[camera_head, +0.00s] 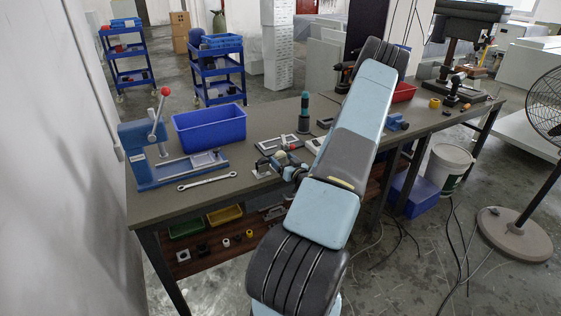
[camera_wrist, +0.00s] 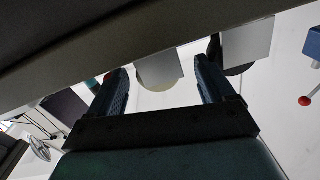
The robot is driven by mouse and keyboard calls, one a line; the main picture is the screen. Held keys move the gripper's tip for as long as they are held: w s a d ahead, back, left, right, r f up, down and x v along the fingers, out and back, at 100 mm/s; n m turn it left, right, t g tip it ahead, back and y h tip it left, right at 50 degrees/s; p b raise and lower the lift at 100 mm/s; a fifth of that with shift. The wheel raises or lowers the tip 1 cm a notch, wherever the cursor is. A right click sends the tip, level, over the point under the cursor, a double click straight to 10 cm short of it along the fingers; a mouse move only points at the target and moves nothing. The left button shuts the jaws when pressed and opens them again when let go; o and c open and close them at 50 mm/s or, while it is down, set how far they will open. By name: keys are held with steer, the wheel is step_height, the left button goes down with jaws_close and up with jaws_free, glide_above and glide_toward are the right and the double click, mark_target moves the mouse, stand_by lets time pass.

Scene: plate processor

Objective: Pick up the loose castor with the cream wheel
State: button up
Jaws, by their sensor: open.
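The castor with the cream wheel (camera_wrist: 162,72) shows in the wrist view as a grey plate with a rounded cream edge. It lies between the two blue fingers of my gripper (camera_wrist: 159,66), which are spread apart. I cannot tell how far in depth it is from them, and no finger visibly touches it. A second castor with a grey plate (camera_wrist: 247,42) and a dark wheel is just right of the fingers.
A blue lever press (camera_head: 165,165) with a red knob, a spanner (camera_head: 207,181) and a blue bin (camera_head: 209,128) stand to the left. A green-topped bottle (camera_head: 304,115) is behind my gripper. Small parts and trays lie on the lower shelf (camera_head: 190,262).

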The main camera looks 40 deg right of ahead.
mark_target(282, 158)
steer(key=w, duration=0.2)
steer(key=w+d, duration=0.1)
steer(key=w, duration=0.1)
steer(key=shift+c, duration=0.3)
steer(key=c, duration=1.1)
steer(key=shift+c, duration=0.2)
steer(key=shift+r, duration=0.1)
